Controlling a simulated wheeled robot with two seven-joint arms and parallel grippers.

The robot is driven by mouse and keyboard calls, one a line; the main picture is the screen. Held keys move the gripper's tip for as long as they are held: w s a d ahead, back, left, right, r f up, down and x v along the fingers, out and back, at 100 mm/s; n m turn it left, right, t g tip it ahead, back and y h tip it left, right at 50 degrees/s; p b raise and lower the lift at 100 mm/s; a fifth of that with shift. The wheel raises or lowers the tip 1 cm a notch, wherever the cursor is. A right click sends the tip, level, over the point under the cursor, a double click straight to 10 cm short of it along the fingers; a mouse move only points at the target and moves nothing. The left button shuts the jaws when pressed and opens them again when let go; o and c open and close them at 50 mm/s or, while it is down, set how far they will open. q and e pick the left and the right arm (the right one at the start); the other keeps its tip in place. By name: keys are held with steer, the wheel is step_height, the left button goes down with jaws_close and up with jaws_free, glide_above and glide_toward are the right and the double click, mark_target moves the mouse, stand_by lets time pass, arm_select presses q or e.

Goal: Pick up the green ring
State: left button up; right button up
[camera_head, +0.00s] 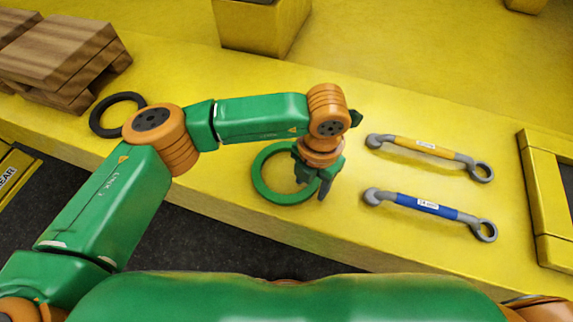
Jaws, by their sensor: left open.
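The green ring (262,185) lies flat on the yellow surface near the middle of the head view. My left gripper (314,192) points down over the right side of the ring and hides part of its rim. Its fingers are open, with nothing visibly held between them. I cannot tell whether the fingers touch the ring. My right gripper is not in view.
A black ring (98,117) lies at the left, beside wooden pallets (60,60). Right of my gripper lie a yellow-handled tool (425,148) and a blue-handled tool (425,206). A yellow frame (540,200) stands far right. A yellow block (262,28) stands behind.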

arm_select(q)
steer(key=shift+s, duration=0.1)
jaws_close()
steer(key=shift+r, duration=0.1)
